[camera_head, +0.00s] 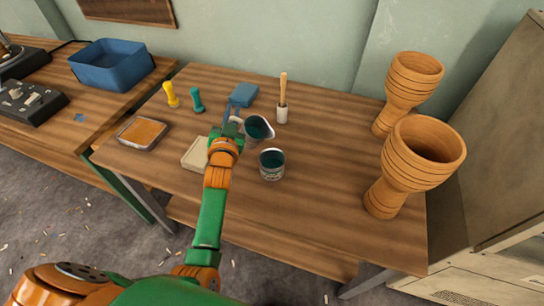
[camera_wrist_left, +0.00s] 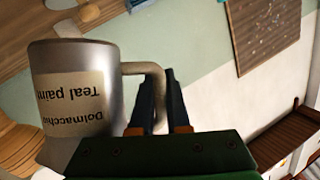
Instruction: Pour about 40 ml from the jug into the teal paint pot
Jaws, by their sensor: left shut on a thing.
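The grey metal jug (camera_head: 249,136) has teal paint inside and stands out above the table, behind the teal paint pot. Its "Teal paint" label shows upside down in the left wrist view (camera_wrist_left: 66,80). My left gripper (camera_head: 231,127) is shut on the jug's handle (camera_wrist_left: 155,88), with its dark fingers on it in the left wrist view. The pot (camera_head: 271,172) is a small tin with teal inside, upright on the table in front of the jug. No stream shows between them. Whether the jug's base touches the table is unclear. My right gripper is out of view.
Two large wooden goblet drums (camera_head: 385,200) stand at the right.

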